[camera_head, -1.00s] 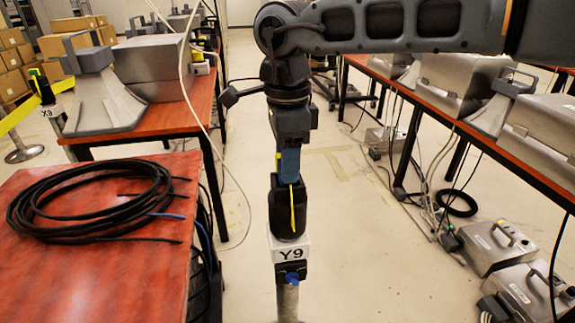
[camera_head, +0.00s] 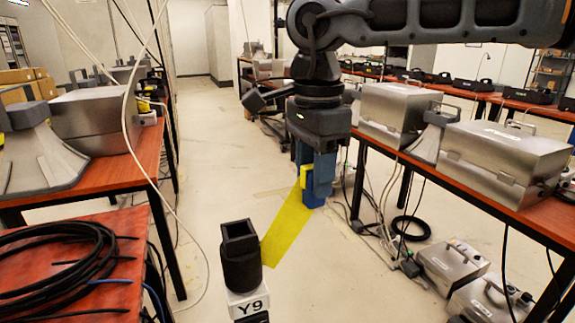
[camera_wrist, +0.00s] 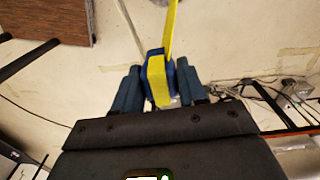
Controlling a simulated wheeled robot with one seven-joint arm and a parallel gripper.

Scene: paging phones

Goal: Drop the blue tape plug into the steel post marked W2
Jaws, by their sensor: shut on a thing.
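My gripper (camera_head: 314,180) is shut on the blue tape plug (camera_head: 313,201), which hangs low between the fingers, above the floor and right of the near post. In the wrist view the blue plug (camera_wrist: 171,76) with its yellow front sits between the two blue-grey fingers. A yellow tape (camera_head: 287,232) runs from the plug down left to the head of the post marked Y9 (camera_head: 241,265). That post's black head has an open square slot on top. No post marked W2 shows in these views.
A red table (camera_head: 105,290) with coiled black cable stands at near left. Another red table (camera_head: 140,160) with metal cases is behind it. A long red table (camera_head: 480,190) with metal cases runs along the right. Metal cases (camera_head: 455,268) and cables lie beneath it. The middle aisle is clear floor.

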